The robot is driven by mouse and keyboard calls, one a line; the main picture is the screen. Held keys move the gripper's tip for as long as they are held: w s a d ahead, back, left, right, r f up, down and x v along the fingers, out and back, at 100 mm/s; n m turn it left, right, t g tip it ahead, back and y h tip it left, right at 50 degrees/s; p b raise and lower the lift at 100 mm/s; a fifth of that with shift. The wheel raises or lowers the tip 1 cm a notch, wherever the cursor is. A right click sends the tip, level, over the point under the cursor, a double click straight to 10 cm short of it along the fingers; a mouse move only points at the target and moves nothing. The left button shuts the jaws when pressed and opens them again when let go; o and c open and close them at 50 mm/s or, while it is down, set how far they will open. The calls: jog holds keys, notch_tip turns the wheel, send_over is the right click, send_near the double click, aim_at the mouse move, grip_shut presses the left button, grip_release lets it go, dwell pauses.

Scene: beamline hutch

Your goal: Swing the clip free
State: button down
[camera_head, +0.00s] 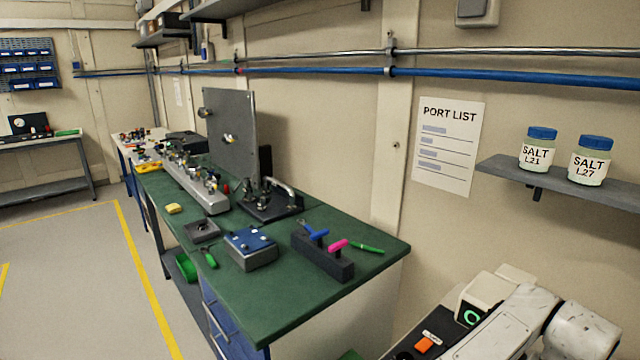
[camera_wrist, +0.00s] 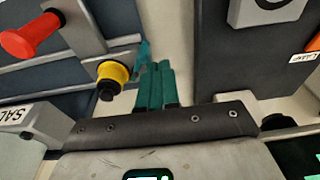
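I cannot single out the clip in either view. A thin light-teal piece (camera_wrist: 143,54) shows just beyond my fingertips in the wrist view, beside a yellow knob; I cannot tell what it is. My gripper (camera_wrist: 156,68) shows in the wrist view as teal fingers lying side by side with no clear gap, and nothing plain is held between them. The head view shows only my white arm at the lower right, not the gripper.
A green-topped bench (camera_head: 280,301) carries a grey upright plate (camera_head: 232,135), a blue box (camera_head: 250,246) and a dark tool holder (camera_head: 322,258). Salt jars (camera_head: 538,150) stand on a wall shelf (camera_head: 610,190). The wrist view shows a red knob (camera_wrist: 32,36) and yellow knob (camera_wrist: 112,72).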

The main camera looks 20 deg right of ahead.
jog(key=shift+s+a, duration=0.1)
dwell(0.3)
jog(key=shift+s+a+p, duration=0.25)
jog(key=shift+s+p, duration=0.1)
jog(key=shift+s, duration=0.3)
jog(key=shift+s+a, duration=0.1)
jog(key=shift+s, duration=0.5)
jog(key=shift+p, duration=0.3)
jog(key=shift+s, duration=0.7)
jog(key=shift+p, duration=0.3)
